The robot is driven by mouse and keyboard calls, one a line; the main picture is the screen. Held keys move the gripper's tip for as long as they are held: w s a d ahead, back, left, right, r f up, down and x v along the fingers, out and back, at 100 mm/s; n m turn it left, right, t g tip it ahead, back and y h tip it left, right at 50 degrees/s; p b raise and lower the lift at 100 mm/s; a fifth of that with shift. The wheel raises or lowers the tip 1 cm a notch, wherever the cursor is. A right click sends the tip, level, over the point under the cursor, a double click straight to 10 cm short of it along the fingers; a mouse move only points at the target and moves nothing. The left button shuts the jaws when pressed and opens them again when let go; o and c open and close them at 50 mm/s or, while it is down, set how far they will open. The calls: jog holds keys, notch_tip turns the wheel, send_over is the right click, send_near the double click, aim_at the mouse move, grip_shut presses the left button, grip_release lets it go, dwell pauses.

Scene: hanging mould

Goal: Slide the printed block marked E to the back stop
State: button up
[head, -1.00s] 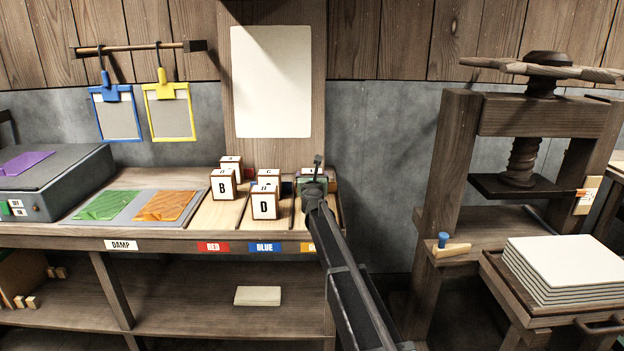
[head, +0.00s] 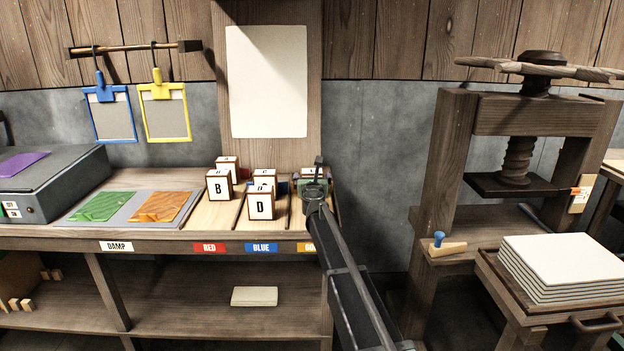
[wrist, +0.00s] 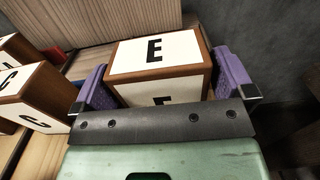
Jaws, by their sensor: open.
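The block marked E (wrist: 155,52) is a white-faced block with brown wooden edges, seen in the middle of the wrist view with an E on its top and front faces. My gripper (wrist: 160,82) is open, with one purple finger on the left of the block and one on the right. I cannot tell whether either finger touches it. In the head view my gripper (head: 313,187) is at the right-hand lane of the bench and hides most of the block. The back stop cannot be made out clearly.
Block D (head: 261,205) and block B (head: 218,186) stand in lanes to the left, with more blocks behind. A block marked C (wrist: 38,100) is close to my left finger. A wooden panel (head: 268,155) rises behind the lanes. The press (head: 455,165) stands at the right.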

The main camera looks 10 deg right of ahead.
jog(key=s, duration=0.3)
jog(key=s+a, duration=0.1)
jog(key=s, duration=0.5)
jog(key=shift+s+a, duration=0.2)
jog(key=shift+s, duration=0.1)
jog(key=shift+r, duration=0.1)
